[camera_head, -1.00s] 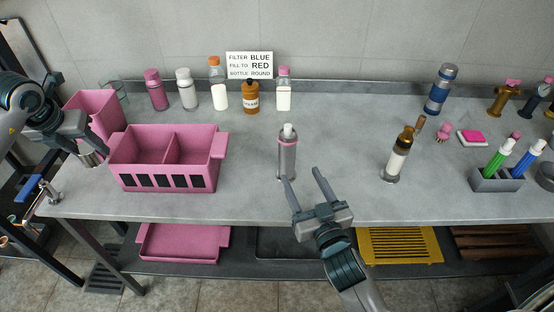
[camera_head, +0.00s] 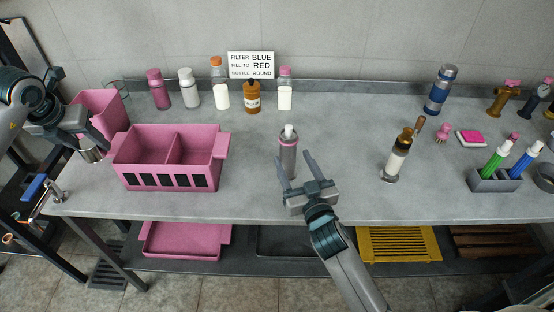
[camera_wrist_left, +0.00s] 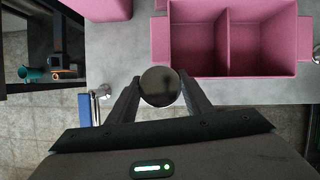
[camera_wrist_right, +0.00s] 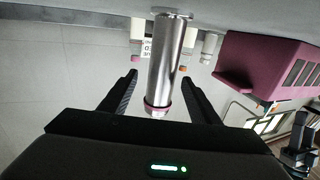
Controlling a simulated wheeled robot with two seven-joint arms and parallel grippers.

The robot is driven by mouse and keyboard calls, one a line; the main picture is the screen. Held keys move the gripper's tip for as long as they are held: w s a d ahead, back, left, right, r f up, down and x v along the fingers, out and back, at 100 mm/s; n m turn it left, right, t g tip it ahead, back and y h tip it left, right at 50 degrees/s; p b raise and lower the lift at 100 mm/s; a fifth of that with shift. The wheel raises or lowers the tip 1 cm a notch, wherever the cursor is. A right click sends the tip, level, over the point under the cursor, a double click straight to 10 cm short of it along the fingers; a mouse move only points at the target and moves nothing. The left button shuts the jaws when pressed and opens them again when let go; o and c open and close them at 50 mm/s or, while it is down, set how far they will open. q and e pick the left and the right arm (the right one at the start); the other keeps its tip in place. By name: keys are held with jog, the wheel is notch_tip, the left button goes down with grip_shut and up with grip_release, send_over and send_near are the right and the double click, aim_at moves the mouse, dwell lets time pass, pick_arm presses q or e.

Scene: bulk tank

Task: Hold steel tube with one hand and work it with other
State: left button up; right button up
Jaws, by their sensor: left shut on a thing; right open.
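A steel tube (camera_head: 288,160) with a pink ring and a white tip stands upright on the bench, right of the pink divided bin. My right gripper (camera_head: 293,158) is open in front of it, with one finger toward each side. In the right wrist view the tube (camera_wrist_right: 166,60) shows between the open fingers, with no clear grip on it. My left gripper (camera_head: 95,146) is shut on a silver cylinder (camera_head: 91,154) at the bench's left end. In the left wrist view the cylinder's dark round end (camera_wrist_left: 160,86) sits between the fingers; its lower part is hidden.
The pink divided bin (camera_head: 168,178) stands close to my left gripper, with a pink box (camera_head: 100,108) behind. Several bottles (camera_head: 188,92) line the back by a sign (camera_head: 251,65). An amber-topped bottle (camera_head: 397,160) and marker holder (camera_head: 495,181) stand right.

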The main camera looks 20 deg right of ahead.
aim_at(291, 146)
pick_arm(q)
jog(key=shift+r+p, duration=0.55)
jog(key=shift+r, duration=0.15)
pick_arm(e)
jog(key=w, duration=0.3)
jog(key=shift+w+a+r, duration=0.15)
jog(key=shift+a, duration=0.1)
jog(key=shift+w, duration=0.55)
jog(key=c, duration=1.3)
jog(key=shift+c, duration=0.2)
jog(key=shift+r, duration=0.8)
pick_arm(q)
jog(key=shift+f, duration=0.2)
pick_arm(e)
notch_tip(291, 146, up, 3)
jog(key=shift+f, duration=0.2)
pick_arm(q)
jog(key=shift+f+b, duration=0.75)
jog(key=shift+b, duration=0.2)
pick_arm(e)
jog(key=s+d+r, duration=0.4)
jog(key=d+r, duration=0.2)
jog(key=d, duration=0.5)
jog(key=shift+r, duration=0.4)
